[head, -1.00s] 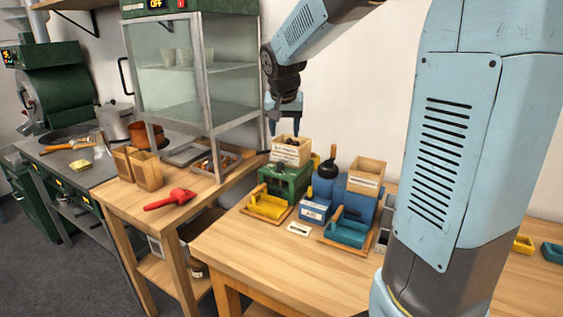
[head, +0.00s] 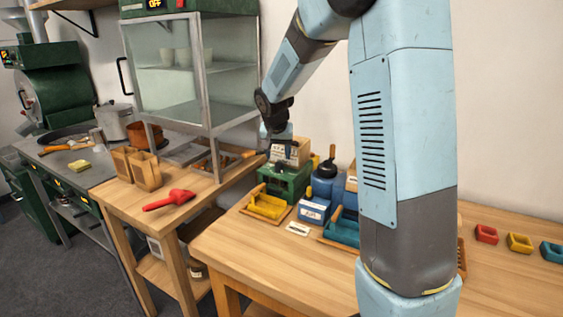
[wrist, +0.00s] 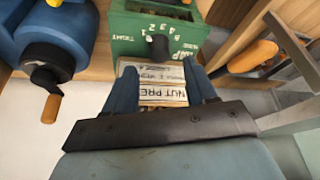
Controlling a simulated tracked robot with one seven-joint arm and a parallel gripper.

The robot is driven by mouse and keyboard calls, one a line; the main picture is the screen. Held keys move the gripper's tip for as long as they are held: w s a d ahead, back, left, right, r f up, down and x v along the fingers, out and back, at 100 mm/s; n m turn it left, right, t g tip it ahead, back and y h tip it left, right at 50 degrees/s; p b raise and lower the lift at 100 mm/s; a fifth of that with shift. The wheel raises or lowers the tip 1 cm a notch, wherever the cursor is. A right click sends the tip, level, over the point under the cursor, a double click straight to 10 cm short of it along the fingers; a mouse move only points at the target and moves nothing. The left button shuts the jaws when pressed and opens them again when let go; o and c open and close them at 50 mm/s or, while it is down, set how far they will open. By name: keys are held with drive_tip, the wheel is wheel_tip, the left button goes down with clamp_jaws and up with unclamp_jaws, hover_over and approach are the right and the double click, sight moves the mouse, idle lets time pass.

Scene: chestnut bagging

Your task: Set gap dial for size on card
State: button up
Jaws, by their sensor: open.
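The green machine (head: 290,184) stands on the wooden bench with a wooden hopper on top. In the wrist view its green face (wrist: 120,30) carries a dial with a black knob (wrist: 157,46) and white numbers around it; the knob's exact setting is not clear. My gripper (wrist: 160,70) is open, with two blue fingers spread either side of a labelled hopper face (wrist: 163,94); contact cannot be told. The knob shows just beyond the fingertips, apart from them. In the head view my gripper (head: 274,136) is beside the hopper. A small white card (head: 298,229) lies on the bench; its text is unreadable.
A blue machine (head: 324,186) with a crank stands right of the green one; its crank handle (wrist: 51,108) is left in the wrist view. A yellow tray (head: 267,206) and teal tray (head: 343,232) sit in front. A glass cabinet (head: 170,85) stands left.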

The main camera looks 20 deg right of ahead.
sight(279, 163)
drive_tip(key=shift+x, duration=2.45)
drive_tip(key=shift+c, duration=0.2)
